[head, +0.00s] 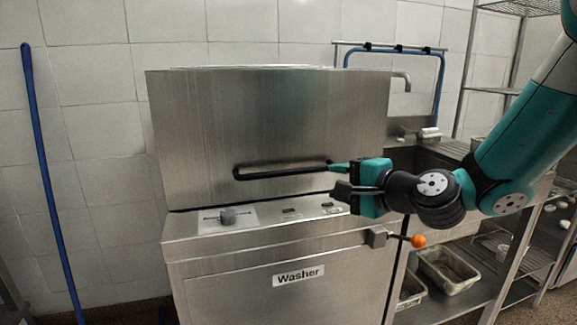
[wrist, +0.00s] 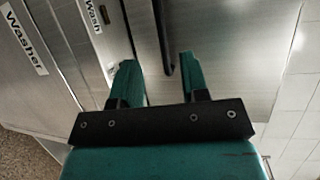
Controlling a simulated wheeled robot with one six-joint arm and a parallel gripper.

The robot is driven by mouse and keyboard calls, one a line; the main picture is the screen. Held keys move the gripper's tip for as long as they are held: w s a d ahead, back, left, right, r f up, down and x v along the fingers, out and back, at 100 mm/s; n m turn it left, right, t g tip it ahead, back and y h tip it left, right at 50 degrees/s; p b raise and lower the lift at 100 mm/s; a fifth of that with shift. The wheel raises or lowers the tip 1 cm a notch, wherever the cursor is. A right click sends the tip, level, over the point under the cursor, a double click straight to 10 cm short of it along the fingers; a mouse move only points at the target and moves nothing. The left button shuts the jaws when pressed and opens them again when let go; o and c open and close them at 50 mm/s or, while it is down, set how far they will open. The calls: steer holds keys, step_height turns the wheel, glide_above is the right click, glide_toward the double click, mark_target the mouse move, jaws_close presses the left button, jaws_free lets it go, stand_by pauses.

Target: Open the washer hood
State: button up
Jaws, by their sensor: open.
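The washer hood (head: 270,115) is a box of brushed steel and looks lowered onto the washer body (head: 285,285). Its black bar handle (head: 280,172) runs across the lower front of the hood. My gripper (head: 338,177) is open at the handle's right end, with its fingers pointing left. In the wrist view the handle (wrist: 164,38) shows between the two finger lines of my gripper (wrist: 158,62), nearer the right finger. I see no firm contact; depth is hard to judge. The hood also fills the upper middle of the wrist view (wrist: 235,50).
A lever with an orange ball (head: 418,241) sticks out below my gripper. A sink counter (head: 445,150) and metal shelves stand right. A blue pole (head: 48,180) leans at the left wall.

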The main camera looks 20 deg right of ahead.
mark_target(291, 173)
steer(key=p+x, duration=0.3)
steer(key=x, duration=0.5)
steer(key=p+x, duration=0.4)
steer(key=x, duration=0.3)
steer(key=shift+w+a+f, duration=0.2)
steer(key=shift+w+f, duration=0.1)
steer(key=shift+w, duration=0.05)
steer(key=shift+c, duration=0.2)
jaws_close()
